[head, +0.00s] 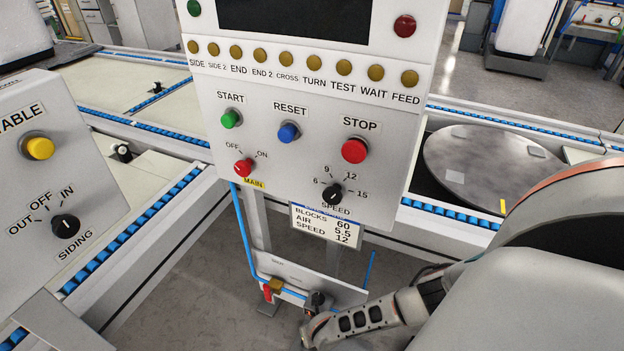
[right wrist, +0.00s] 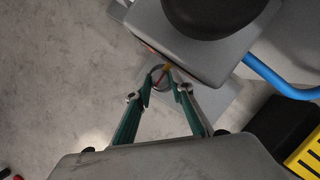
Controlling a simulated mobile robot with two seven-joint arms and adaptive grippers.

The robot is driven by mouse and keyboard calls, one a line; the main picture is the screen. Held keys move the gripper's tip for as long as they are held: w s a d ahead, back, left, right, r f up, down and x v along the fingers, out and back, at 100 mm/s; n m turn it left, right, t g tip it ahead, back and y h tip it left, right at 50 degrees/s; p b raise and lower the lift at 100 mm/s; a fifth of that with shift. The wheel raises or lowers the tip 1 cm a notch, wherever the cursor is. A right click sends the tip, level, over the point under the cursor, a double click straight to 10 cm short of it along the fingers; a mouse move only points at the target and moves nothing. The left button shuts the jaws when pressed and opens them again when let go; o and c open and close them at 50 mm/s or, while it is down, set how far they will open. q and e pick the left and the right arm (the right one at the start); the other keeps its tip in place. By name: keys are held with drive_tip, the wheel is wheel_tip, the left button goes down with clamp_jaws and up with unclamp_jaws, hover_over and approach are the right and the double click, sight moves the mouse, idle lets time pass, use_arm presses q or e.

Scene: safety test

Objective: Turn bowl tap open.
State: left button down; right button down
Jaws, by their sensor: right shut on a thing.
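The bowl tap (right wrist: 166,69) shows in the right wrist view as a small brass and red piece at the edge of a grey block with a black rounded top (right wrist: 215,12). My right gripper (right wrist: 161,78) is shut on it, its two green-sided fingers converging there. The fingertips hide part of the tap, and I cannot tell how far it is turned. In the head view my right gripper (head: 308,331) is low, beside the dark air unit (head: 318,299) under the control panel; the tap itself is hidden there. My left gripper is not in view.
A brass valve with a red handle (head: 268,291) sits left of the air unit on blue hose (head: 245,235). The control panel (head: 290,190) hangs above. A siding panel (head: 50,180) stands at left, and conveyors with blue rollers (head: 450,214) run on both sides.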

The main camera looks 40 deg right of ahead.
drive_tip(key=shift+s+f, duration=0.1)
drive_tip(key=shift+s, duration=0.05)
drive_tip(key=c, duration=2)
unclamp_jaws()
drive_tip(key=shift+c, duration=0.2)
drive_tip(key=v, duration=1.2)
